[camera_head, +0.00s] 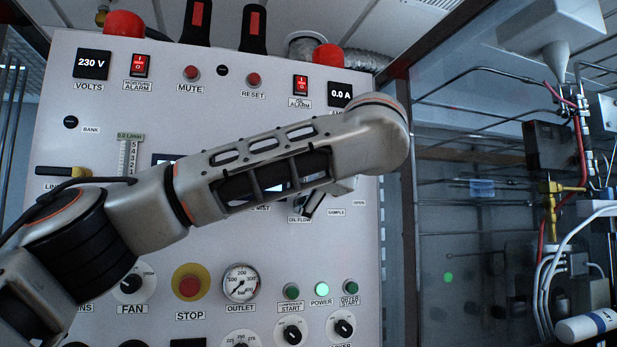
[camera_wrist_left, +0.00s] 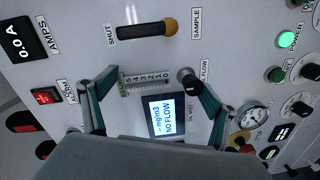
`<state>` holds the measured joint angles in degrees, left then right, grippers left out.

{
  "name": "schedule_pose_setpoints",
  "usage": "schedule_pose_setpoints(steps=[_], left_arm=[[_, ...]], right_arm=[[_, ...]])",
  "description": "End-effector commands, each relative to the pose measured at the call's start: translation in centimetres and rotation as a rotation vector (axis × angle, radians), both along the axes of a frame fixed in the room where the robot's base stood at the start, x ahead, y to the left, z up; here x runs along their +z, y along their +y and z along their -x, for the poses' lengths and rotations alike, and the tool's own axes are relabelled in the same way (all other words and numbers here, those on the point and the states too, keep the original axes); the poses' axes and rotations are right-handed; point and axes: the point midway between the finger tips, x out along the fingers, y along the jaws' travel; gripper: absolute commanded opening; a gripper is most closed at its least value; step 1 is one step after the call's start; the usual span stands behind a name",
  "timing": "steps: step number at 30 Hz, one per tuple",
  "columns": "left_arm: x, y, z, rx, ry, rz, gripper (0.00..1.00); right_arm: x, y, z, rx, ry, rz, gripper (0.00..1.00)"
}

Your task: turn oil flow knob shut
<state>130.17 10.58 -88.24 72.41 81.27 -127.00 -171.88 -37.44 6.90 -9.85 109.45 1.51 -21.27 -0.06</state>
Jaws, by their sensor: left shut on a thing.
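The oil flow knob (camera_wrist_left: 190,80) is a small dark knob on the grey panel, next to its OIL FLOW label in the left wrist view. My left gripper (camera_wrist_left: 150,80) is at the panel, one greenish finger against this knob. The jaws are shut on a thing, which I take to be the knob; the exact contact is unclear. In the head view my forearm and wrist cover the middle of the panel and hide most of the hand. The display (camera_wrist_left: 167,115) reads NO FLOW. My right gripper is not in view.
A black lever with a yellow end (camera_wrist_left: 147,30) lies close to the gripper. The outlet gauge (camera_head: 240,283), red stop button (camera_head: 189,286) and lit green power button (camera_head: 322,289) are below my arm. Pipes and yellow fittings (camera_head: 551,205) stand right of the panel (camera_head: 230,110).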

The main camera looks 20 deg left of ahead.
Motion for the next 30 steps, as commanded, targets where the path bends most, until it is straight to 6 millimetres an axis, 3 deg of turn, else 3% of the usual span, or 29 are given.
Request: schedule_pose_setpoints(steps=[1,8,10,11,30], left_arm=[[1.6,-0.7,1.3,-0.006,-0.036,-0.007,0.69],[1.4,-1.8,2.5,-0.01,-0.036,-0.01,0.65],[1.4,-2.0,2.9,-0.011,-0.036,-0.009,0.42],[1.3,-2.1,3.0,-0.01,-0.034,-0.008,0.35],[0.7,-3.9,6.0,-0.006,-0.025,-0.004,0.35]], right_arm=[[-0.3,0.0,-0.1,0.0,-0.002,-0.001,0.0],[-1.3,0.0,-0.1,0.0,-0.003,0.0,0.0],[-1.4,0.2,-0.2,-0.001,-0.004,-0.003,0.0],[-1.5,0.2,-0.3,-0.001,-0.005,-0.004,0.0],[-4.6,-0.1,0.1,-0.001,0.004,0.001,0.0]])
